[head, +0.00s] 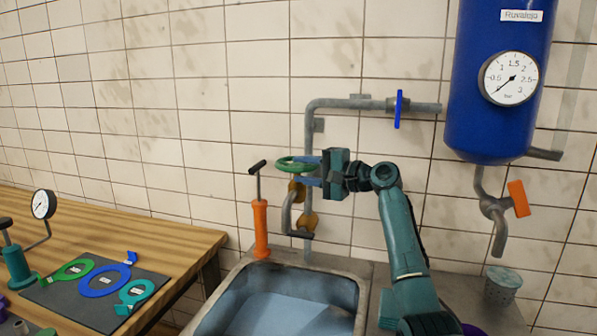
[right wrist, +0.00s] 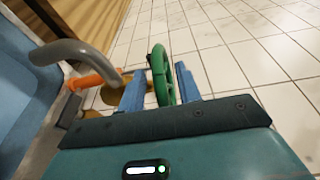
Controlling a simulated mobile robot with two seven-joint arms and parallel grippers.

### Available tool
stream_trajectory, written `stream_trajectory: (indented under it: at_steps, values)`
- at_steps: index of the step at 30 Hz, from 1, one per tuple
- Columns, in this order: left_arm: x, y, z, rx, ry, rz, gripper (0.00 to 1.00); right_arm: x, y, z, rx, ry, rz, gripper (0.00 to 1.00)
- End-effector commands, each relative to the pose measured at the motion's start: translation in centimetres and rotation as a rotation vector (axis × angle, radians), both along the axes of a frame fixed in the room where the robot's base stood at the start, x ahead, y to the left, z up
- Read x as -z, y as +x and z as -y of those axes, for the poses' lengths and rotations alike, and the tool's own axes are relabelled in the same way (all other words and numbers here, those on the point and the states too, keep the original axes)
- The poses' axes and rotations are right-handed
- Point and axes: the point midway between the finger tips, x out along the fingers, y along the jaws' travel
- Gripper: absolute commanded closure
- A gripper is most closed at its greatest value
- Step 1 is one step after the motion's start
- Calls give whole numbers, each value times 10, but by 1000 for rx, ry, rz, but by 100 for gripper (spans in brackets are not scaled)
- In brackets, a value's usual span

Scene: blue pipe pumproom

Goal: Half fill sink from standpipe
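The standpipe is a grey pipe with a hooked spout (head: 288,215) over the steel sink (head: 361,300). A green handwheel (head: 290,164) sits on it. The sink's inside shows a pale blue-grey surface; I cannot tell its water level. My right gripper (head: 303,169) is at the green handwheel. In the right wrist view the handwheel (right wrist: 161,74) stands edge-on between the two blue fingers of the gripper (right wrist: 160,88), with gaps on both sides. The spout (right wrist: 75,50) shows at left there. No water stream shows at the spout. My left gripper is not in view.
An orange hand pump (head: 261,228) stands at the sink's back left. A blue valve handle (head: 398,109) and a blue tank (head: 500,90) with gauge (head: 509,78) are on the wall. A wooden bench (head: 150,235) at left holds a dark mat (head: 60,297) with coloured wheels.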

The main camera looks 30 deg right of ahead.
Motion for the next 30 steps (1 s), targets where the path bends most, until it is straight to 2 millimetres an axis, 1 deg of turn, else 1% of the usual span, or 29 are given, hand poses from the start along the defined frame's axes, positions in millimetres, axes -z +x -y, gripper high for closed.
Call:
stream_trajectory:
  at_steps: [2, 9, 12, 15, 18, 21, 30]
  values:
    - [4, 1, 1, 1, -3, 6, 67, 3, -15, 8, 2, -5, 0, 66]
    - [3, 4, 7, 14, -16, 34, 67, 0, -64, 32, 2, -4, -1, 66]
    - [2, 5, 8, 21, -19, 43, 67, -2, -80, 39, 2, -5, -1, 66]
    - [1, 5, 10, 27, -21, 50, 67, -4, -91, 45, 0, -3, -1, 66]
    - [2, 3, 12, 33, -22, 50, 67, -5, -98, 48, 0, -3, -1, 66]
    - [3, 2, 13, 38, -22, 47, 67, -6, -100, 49, -1, -2, -1, 66]
    - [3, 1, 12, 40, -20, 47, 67, -6, -100, 49, -1, 0, -1, 66]
